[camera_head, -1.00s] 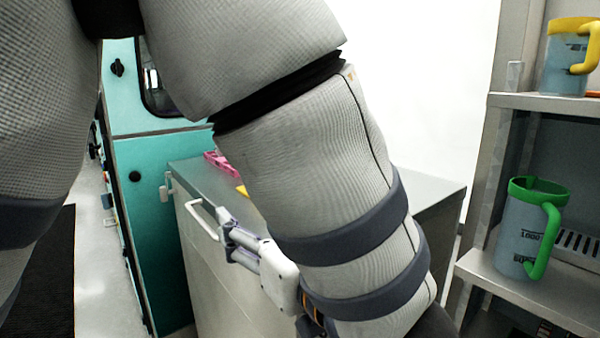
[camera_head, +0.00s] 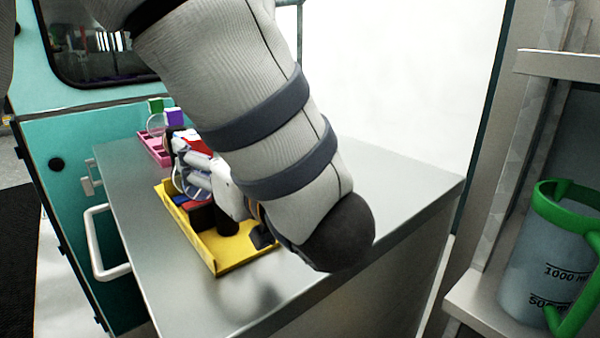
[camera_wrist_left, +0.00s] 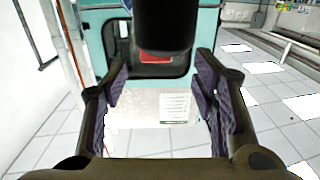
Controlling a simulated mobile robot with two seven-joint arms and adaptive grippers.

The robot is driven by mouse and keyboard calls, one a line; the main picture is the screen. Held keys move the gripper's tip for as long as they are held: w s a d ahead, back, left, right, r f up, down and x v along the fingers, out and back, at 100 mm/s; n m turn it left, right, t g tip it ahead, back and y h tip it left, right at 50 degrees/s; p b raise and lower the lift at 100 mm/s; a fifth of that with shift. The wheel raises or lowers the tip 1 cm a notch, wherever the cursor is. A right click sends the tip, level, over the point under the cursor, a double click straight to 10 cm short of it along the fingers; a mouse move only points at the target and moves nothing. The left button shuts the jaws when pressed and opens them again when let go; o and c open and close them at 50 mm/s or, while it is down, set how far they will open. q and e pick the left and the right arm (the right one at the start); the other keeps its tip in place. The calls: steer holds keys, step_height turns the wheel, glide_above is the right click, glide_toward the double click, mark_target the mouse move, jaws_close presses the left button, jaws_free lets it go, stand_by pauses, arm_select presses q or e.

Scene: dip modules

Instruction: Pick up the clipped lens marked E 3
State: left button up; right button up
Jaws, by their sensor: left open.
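My left gripper (camera_head: 182,160) is over the far part of a yellow tray (camera_head: 228,259) on the grey counter. Its fingers are apart in the left wrist view (camera_wrist_left: 161,82), with nothing between them. A clear round lens with a green clip (camera_head: 155,105) stands in a pink tray (camera_head: 150,142) beyond the gripper. A purple clip (camera_head: 174,118) shows beside it. Red and blue pieces lie in the yellow tray, partly hidden by my gripper and arm. No marking E 3 is readable on any of them. My right gripper is out of view.
The counter top (camera_head: 385,190) is bare to the right of my arm. A white handle (camera_head: 100,245) sticks out at its left side. A teal cabinet (camera_head: 85,150) stands behind. A green-rimmed jug (camera_head: 545,255) is on a shelf at the right.

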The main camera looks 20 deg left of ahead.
mark_target(201, 139)
arm_select(q)
steer(key=x, duration=0.5)
steer(key=shift+w+d+r, duration=0.1)
steer(key=shift+w+d, duration=0.05)
jaws_close()
steer(key=shift+r, duration=0.1)
